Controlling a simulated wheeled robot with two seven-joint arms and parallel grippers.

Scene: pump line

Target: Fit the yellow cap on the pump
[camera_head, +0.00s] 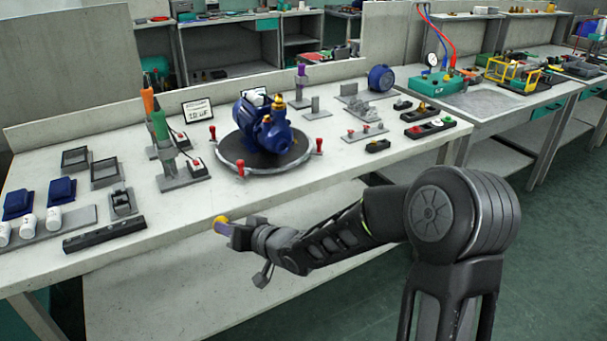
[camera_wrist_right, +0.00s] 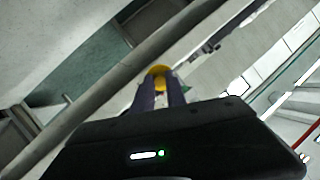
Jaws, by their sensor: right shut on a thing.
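The yellow cap (camera_head: 221,219) is at the tips of my right gripper (camera_head: 228,228), which is shut on it. In the right wrist view the yellow cap (camera_wrist_right: 158,73) shows between the two purple-grey fingers (camera_wrist_right: 160,95). The gripper is near the front edge of the table, in front of and below the pump. The blue pump (camera_head: 262,128) sits on a round dark turntable (camera_head: 262,160) with red knobs around its rim. Brass-coloured fittings show on top of the pump. The gripper and cap are well apart from the pump. My left gripper does not show.
The grey workbench (camera_head: 150,240) runs across the view. A tool stand (camera_head: 175,165) with green and orange drivers stands left of the turntable. Blue parts, trays and white bottles lie at the left. Small fixtures and a blue motor (camera_head: 381,78) stand at the right. The bench front strip is mostly clear.

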